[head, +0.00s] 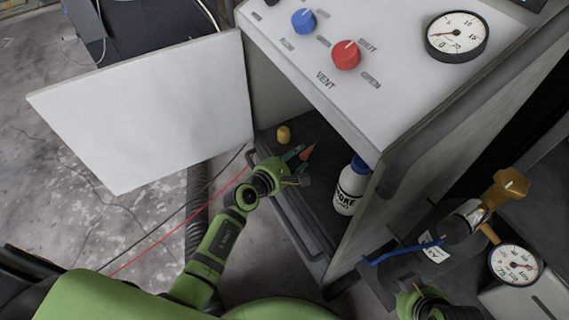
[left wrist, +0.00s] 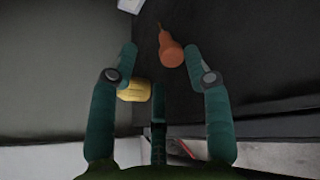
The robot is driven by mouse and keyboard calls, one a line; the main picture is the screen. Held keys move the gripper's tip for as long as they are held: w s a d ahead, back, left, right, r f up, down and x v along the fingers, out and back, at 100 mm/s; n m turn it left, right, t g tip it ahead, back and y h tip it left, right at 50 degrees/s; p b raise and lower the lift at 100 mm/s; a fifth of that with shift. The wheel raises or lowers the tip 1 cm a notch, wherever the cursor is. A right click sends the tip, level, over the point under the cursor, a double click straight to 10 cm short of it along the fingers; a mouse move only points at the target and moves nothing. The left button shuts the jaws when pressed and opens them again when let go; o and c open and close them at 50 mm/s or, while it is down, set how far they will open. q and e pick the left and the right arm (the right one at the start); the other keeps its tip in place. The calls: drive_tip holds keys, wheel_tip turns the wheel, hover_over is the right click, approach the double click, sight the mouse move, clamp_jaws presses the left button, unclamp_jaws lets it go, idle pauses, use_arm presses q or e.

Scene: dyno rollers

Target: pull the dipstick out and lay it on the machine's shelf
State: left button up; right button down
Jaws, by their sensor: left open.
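A small orange tapered piece with a thin tip (left wrist: 171,48) lies on the dark shelf (head: 315,133) inside the open machine cabinet; I cannot tell whether it is the dipstick. It also shows in the head view (head: 307,152). My left gripper (head: 299,168) is open at the shelf. In the left wrist view its fingertips (left wrist: 160,52) frame the orange piece, close to the right finger, with nothing held. Part of my right arm and gripper (head: 412,300) shows at the bottom right; its fingers are not clear.
A yellow cap (head: 283,134) and a white bottle with a blue cap (head: 351,187) stand on the shelf near my left gripper. The white door (head: 150,105) is swung open to the left. A yellow knob (head: 507,187), a gauge (head: 514,264) and a blue curved part (head: 402,251) are at right.

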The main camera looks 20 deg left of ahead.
use_arm(q)
drive_tip(key=v, duration=1.1)
drive_tip(key=shift+s+r, duration=0.15)
drive_tip(key=shift+a, duration=0.1)
